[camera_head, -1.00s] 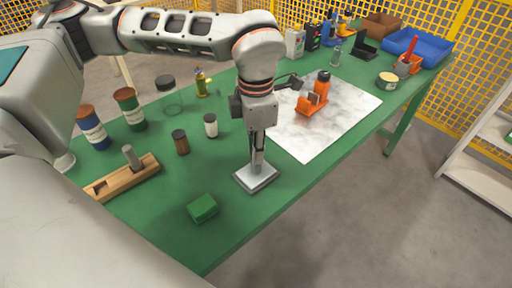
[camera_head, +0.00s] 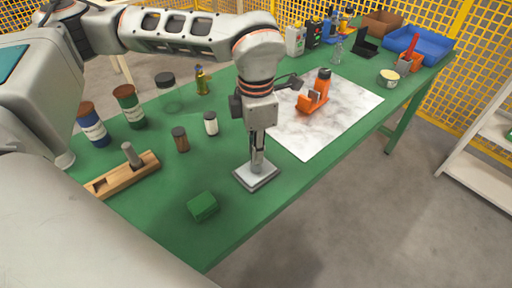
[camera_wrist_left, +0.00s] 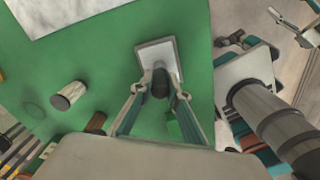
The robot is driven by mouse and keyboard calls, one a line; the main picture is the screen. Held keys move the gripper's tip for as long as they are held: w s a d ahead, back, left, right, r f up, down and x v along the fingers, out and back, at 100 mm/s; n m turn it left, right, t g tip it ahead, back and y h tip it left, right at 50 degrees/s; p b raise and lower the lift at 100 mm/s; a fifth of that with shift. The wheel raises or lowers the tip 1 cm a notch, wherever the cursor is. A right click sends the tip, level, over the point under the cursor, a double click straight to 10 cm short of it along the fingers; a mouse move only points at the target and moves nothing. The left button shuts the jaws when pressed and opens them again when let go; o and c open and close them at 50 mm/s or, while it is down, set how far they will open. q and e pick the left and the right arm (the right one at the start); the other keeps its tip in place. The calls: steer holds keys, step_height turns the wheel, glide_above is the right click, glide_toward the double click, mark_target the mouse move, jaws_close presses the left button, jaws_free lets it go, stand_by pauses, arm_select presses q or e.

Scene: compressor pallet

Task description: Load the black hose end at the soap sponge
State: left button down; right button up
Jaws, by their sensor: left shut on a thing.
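My left gripper (camera_head: 257,165) points straight down over the green table. Its fingers are shut on a dark, rounded upright piece (camera_wrist_left: 160,84), which may be the black hose end; the fingers partly hide it. Directly below is a light grey square plate (camera_head: 246,179), which also shows in the left wrist view (camera_wrist_left: 150,55). I cannot tell whether the plate is joined to the dark piece. A green block (camera_head: 203,206), probably the soap sponge, lies on the table, below and left of the plate in the head view.
A wooden block with a grey peg (camera_head: 122,175), small jars (camera_head: 181,139) and larger cans (camera_head: 129,106) stand to the left. An orange tool (camera_head: 312,102) stands on a marble-patterned sheet (camera_head: 337,117). The table's front edge is close on the right.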

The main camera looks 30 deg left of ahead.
arm_select(q)
steer(key=shift+f, duration=0.15)
arm_select(e)
steer(key=shift+w+r, duration=0.15)
steer(key=shift+r, duration=0.1)
stand_by(0.9)
arm_select(q)
steer(key=shift+r+p, duration=1.35)
steer(key=shift+r, duration=0.6)
steer(key=shift+r+p, duration=1.15)
steer(key=shift+r, duration=0.55)
arm_select(e)
step_height(320, 180, up, 7)
steer(key=w, duration=0.2)
steer(key=shift+w+t, duration=0.2)
steer(key=shift+t, duration=0.2)
arm_select(q)
steer(key=shift+f, duration=0.1)
